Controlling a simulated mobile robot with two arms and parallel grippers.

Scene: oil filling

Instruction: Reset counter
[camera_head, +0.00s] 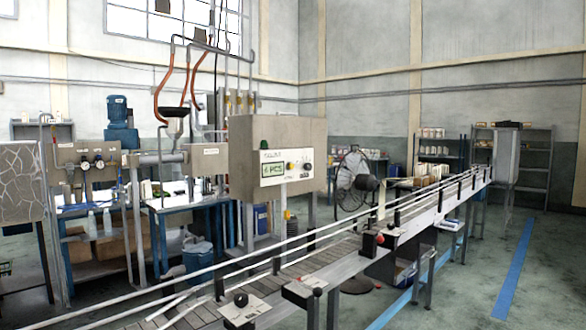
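The counter's control box (240,200) is a large beige cabinet left of the centre, behind the conveyor rails. Its white front panel (287,178) carries a small green screen (273,169) with "PCS" on it; the digit before it is too small to read surely. To the right of the screen are a yellow button (291,167) and a dark knob (306,167). A small green light (264,146) sits above the panel. No gripper or arm of mine shows in the view.
A conveyor (310,262) with white guide rails runs from the front left to the back right, between me and the control box. A red button (379,239) sits on its near side. A fan (354,184) stands behind it. Floor at the right is clear.

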